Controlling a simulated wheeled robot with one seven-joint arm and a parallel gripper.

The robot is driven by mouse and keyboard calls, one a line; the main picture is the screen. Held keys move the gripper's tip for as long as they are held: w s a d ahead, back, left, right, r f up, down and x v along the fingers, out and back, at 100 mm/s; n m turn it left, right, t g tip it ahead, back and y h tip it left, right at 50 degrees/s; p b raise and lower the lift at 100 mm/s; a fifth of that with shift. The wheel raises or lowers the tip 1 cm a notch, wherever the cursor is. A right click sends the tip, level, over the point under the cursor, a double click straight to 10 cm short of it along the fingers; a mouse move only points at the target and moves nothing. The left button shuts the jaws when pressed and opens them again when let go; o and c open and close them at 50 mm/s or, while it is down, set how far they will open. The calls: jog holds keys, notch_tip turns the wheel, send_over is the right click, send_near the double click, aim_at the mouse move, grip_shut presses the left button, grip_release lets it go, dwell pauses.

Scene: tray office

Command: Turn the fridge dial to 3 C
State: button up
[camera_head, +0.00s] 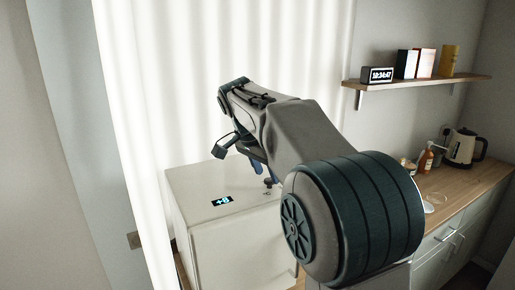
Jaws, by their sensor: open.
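The white fridge (232,249) stands low in front of the curtain. On its top a small black display (222,201) shows bright blue characters, perhaps "+8", too small to read surely. A small dark knob-like part (271,182), probably the dial, shows at the right of the fridge top, partly behind my arm. My gripper (256,169) is above the fridge top, close to that part, and largely hidden by my arm. Its bluish fingers point down and look apart. I cannot tell whether they touch the dial.
A wooden counter (462,181) at the right carries a kettle (464,147), an orange bottle (426,158) and small dishes. A wall shelf (425,82) above holds a clock (377,75) and several boxes. The left of the fridge top is clear.

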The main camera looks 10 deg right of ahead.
jog(key=v, duration=1.1)
jog(key=shift+r+p, duration=0.3)
jog(key=shift+p, duration=0.05)
jog(key=shift+s, duration=0.2)
jog(key=s+d+f+n+y, duration=0.2)
jog(key=s+f+n, duration=0.3)
jog(key=s+f, duration=0.7)
jog(key=s+d+f+n+t+y, duration=0.1)
jog(key=s+f+n, duration=0.5)
jog(key=s+f, duration=0.6)
jog(key=shift+s+d+f+n+y, duration=0.3)
jog(key=shift+s+d+f+y, duration=0.25)
jog(key=shift+d, duration=0.5)
jog(key=shift+w+f, duration=0.1)
jog(key=shift+c, duration=1.1)
jog(key=shift+a, duration=0.1)
